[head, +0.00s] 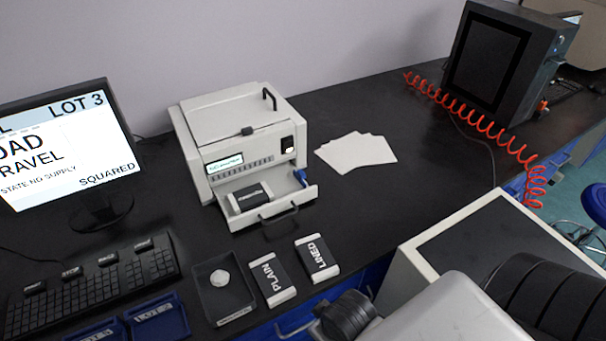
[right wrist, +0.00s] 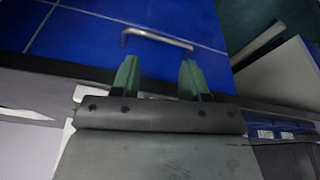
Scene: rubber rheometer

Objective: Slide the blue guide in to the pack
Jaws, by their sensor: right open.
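The blue guide (head: 301,175) stands at the right side of the open drawer (head: 304,193) of the white printer-like machine (head: 243,137). The pack (head: 250,197), dark with a white end, lies in that drawer, to the left of the guide with a gap between them. My right gripper (right wrist: 157,75) shows only in the right wrist view, with its two green fingers apart and nothing between them. It is away from the guide and pack, facing blue cabinet fronts. My left gripper is not in view.
Packs marked PLAIN (head: 273,279) and LINED (head: 317,257) lie in front of the drawer. A dark tray (head: 222,297) holds a pale round thing. White sheets (head: 355,152) lie right of the machine. A monitor (head: 70,150) and keyboard (head: 88,285) are at left; a red coiled hose (head: 470,115) at right.

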